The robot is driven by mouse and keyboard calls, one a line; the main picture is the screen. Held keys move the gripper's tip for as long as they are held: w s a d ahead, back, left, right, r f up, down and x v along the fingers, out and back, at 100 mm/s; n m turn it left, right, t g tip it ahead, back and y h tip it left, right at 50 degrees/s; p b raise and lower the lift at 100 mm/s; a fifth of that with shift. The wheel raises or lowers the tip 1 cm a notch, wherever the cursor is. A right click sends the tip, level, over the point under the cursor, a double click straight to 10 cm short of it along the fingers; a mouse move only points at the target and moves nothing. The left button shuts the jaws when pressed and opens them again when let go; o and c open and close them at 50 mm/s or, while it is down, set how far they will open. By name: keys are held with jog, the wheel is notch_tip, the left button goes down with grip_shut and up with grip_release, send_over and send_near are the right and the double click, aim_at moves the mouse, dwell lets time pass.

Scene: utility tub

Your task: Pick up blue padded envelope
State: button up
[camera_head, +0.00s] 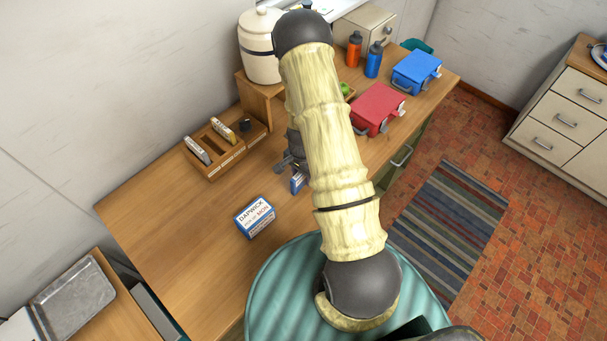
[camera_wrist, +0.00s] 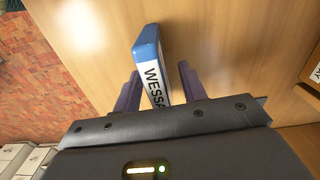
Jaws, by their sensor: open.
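A blue item with a white label reading "WESSA", which fits the blue padded envelope (camera_wrist: 150,55), stands on the wooden worktop between my two fingers in the wrist view. Its near end is hidden by my gripper body. In the head view only a small part of the blue envelope (camera_head: 298,185) shows beside my arm. My gripper (camera_wrist: 160,86) is open, with one finger on each side of the envelope. In the head view my gripper (camera_head: 290,163) is low over the worktop, mostly hidden by my arm.
A blue and white box (camera_head: 255,217) stands on the worktop (camera_head: 180,230) in front of the envelope. A wooden divided tray (camera_head: 222,150) lies behind on the left. Red (camera_head: 378,108) and blue (camera_head: 416,70) cases stand at the back right. The worktop's left part is clear.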

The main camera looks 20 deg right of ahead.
dwell(0.5)
grip_shut()
jog(key=shift+r, duration=0.1)
notch_tip(320, 180, up, 10)
jog(key=b, duration=0.2)
jog(key=shift+b, duration=0.35)
dwell(0.6)
